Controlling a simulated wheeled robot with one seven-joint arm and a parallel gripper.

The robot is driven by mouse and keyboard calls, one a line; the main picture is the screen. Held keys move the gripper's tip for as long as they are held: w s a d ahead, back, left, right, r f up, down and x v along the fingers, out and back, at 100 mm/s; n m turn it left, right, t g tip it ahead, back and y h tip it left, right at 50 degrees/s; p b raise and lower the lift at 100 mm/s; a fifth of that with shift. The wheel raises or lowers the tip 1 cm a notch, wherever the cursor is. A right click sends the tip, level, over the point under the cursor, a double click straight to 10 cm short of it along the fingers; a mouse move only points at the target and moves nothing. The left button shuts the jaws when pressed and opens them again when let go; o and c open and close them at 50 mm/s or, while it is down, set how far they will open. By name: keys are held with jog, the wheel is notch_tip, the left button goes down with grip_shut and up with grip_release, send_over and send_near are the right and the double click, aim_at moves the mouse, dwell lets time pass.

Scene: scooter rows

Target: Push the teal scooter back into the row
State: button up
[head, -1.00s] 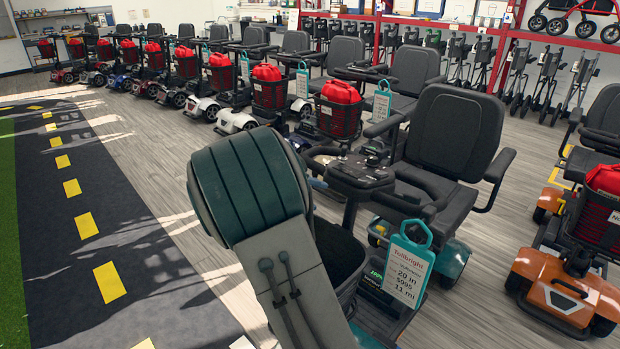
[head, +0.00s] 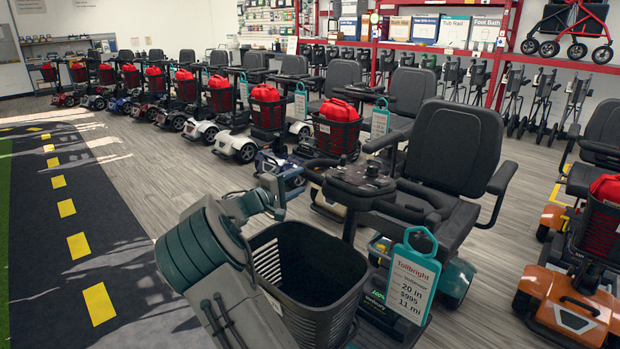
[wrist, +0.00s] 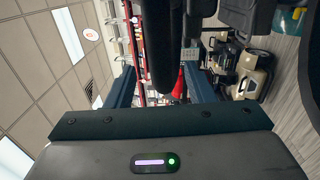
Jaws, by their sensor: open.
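The teal scooter has teal rear fenders (head: 456,282), a black seat (head: 452,150), a black tiller with handlebar (head: 352,182) and an empty dark front basket (head: 305,270). A teal-topped price tag (head: 412,280) hangs on it. It stands out in front of the row. My gripper (head: 274,194) is beside the handlebar's left end, above the basket's far left corner. In the wrist view my gripper (wrist: 162,92) has its jaws apart, with a dark bar, seemingly the handlebar, between or just beyond them. I cannot tell whether they touch it.
A row of scooters with red bags in their baskets (head: 336,135) stretches to the back left. An orange scooter (head: 565,305) stands at right. Red shelving with folded walkers is behind. A dark track with yellow dashes (head: 67,208) lies left; wooden floor between is clear.

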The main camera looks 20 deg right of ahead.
aim_at(306, 177)
jog(key=x, duration=0.6)
grip_shut()
